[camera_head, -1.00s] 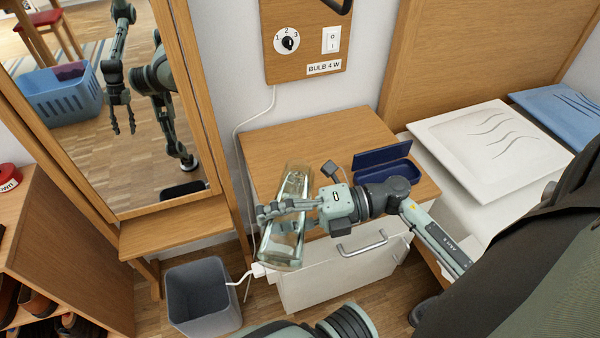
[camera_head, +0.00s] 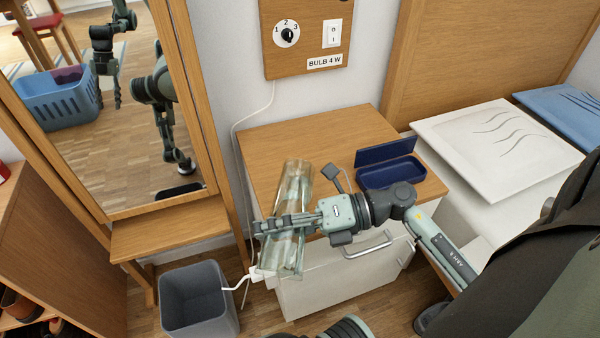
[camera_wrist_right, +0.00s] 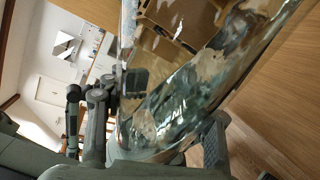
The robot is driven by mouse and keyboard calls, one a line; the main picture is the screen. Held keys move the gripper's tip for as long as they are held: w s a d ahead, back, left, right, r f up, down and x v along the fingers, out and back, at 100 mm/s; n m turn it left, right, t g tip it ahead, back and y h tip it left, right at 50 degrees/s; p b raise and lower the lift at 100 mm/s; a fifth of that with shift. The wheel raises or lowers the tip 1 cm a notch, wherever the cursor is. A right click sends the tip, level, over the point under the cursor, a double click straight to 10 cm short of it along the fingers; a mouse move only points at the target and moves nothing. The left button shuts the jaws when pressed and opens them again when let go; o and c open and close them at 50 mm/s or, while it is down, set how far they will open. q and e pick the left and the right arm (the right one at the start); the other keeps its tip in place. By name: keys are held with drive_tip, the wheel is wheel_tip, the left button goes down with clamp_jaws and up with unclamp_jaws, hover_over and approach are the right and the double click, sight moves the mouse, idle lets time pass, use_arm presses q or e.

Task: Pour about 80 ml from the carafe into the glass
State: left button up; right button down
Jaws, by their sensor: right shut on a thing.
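The clear glass carafe (camera_head: 294,188) is in my right gripper (camera_head: 264,226), in front of the bedside cabinet's left side. My right gripper is shut on it, fingers across its middle. The carafe looks tilted in the head view. In the right wrist view the carafe (camera_wrist_right: 185,85) fills the middle, with gripper fingers on both sides; reflections hide the liquid level. I cannot make out a separate drinking glass; it may be hidden behind or seen through the carafe. My left gripper is not directly in view.
The cabinet top (camera_head: 310,135) is largely clear, with an open blue case (camera_head: 390,172) at its right. A grey bin (camera_head: 198,295) stands on the floor at lower left. A mirror (camera_head: 130,120) reflects my arms. A white cable runs down the wall.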

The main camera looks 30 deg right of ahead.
use_arm(q)
drive_tip(key=shift+s+r, duration=0.1)
drive_tip(key=shift+r, duration=0.25)
use_arm(e)
drive_tip(key=shift+w, duration=0.1)
use_arm(q)
drive_tip(key=shift+f, duration=0.15)
use_arm(e)
drive_tip(key=shift+f+n, duration=0.2)
drive_tip(key=shift+n, duration=0.1)
idle(1.2)
